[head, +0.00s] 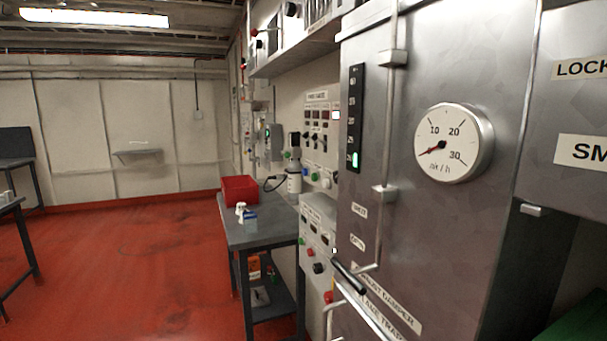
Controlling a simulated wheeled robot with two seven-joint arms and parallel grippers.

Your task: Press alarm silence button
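Neither of my grippers shows in the head view. No button can be read as the alarm silence button; the labels there are too small. A lower panel (313,215) carries a green button (302,241), a red button (309,252) and a black knob (318,268). A larger red button (328,297) sits lower, beside the steel cabinet. The cabinet hides part of both panels.
The steel cabinet (400,230) with a round gauge (455,143) and a long handle (349,277) stands close on the right. A grey bench (258,236) holds a red box (240,190) and small items. Red floor (130,270) is open at left, with tables (12,203) at the edge.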

